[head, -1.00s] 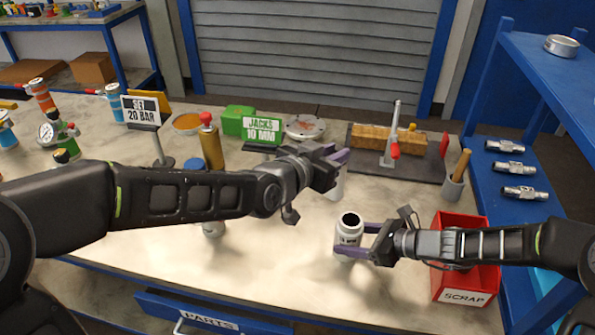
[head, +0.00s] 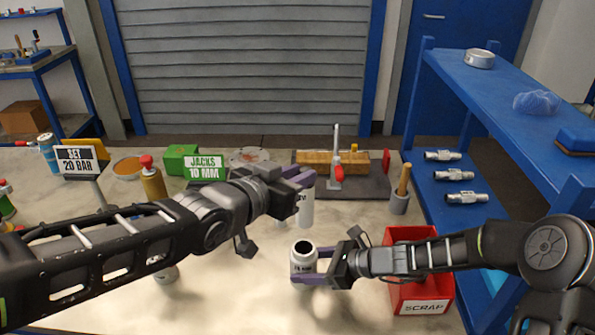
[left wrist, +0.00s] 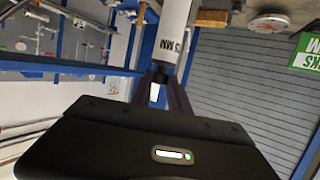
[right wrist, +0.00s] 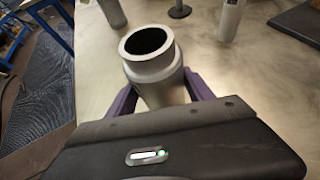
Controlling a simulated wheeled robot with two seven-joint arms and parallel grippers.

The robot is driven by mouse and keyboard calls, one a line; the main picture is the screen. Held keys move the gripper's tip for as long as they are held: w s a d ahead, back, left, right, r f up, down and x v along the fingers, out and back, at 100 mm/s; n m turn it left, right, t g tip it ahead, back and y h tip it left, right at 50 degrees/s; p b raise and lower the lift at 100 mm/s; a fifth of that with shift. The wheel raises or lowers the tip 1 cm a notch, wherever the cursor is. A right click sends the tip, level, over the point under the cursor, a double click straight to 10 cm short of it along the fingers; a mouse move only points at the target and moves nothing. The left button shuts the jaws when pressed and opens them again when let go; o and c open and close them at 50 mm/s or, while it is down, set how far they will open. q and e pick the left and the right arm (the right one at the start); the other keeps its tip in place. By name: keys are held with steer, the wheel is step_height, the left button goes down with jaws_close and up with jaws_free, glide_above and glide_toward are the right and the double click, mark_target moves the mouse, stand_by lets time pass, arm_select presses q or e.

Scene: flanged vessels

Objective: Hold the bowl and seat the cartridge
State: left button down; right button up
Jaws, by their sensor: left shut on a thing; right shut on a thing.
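The bowl (head: 303,263) is a pale grey vessel with a dark open mouth. It stands upright on the bench, and its mouth shows clearly in the right wrist view (right wrist: 150,48). My right gripper (head: 314,267) is shut around its body from the right.
A red scrap bin (head: 420,290) stands right of the bowl under my right arm. A blue shelf (head: 510,95) borders the right.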

arm_select(q)
glide_above(298, 254)
step_height(298, 254, down, 17)
steer(key=shift+r, duration=0.15)
stand_by(0.6)
steer(key=c, duration=1.2)
jaws_free()
steer(key=shift+o, duration=0.2)
arm_select(e)
steer(key=o, duration=1.3)
steer(key=v, duration=1.2)
